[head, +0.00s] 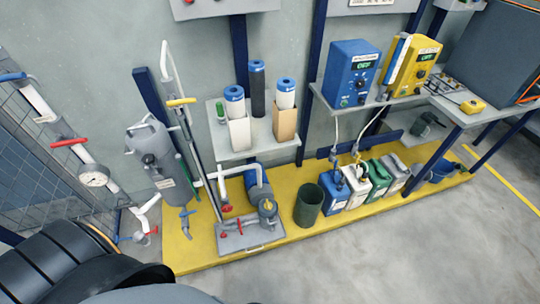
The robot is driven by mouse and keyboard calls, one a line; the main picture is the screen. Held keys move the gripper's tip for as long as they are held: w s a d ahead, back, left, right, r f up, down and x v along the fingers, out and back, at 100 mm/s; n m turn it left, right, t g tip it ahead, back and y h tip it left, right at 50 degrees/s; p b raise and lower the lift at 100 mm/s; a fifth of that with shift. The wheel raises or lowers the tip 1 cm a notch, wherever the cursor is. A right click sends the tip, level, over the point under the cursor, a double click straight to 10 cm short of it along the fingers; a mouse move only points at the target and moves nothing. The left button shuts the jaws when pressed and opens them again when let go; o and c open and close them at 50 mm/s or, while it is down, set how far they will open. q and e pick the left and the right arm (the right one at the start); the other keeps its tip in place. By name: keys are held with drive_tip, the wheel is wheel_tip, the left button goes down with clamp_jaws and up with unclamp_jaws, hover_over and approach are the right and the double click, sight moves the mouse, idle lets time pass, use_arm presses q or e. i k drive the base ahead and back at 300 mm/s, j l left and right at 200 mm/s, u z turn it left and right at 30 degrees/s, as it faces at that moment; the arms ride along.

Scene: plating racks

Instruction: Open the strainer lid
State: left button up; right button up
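A small grey round pot with a yellow piece on its top (268,208) stands at the right end of a pump unit on a grey base plate (252,238). It looks like the strainer with its lid on; its fine detail is too small to tell. A blue motor part (257,190) sits behind it, and white pipe rises on its left. A larger grey filter vessel (150,150) stands further left, its top closed. Neither of my grippers shows in the head view.
The pump stands on a yellow platform (200,262). A dark green bin (308,205) is right of it, then several canisters (356,186). A shelf (262,138) with filter cartridges is above. Red-handled valves are close on the left. Grey floor in front is clear.

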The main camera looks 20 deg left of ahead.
sight(265, 214)
drive_tip(key=u, duration=0.7)
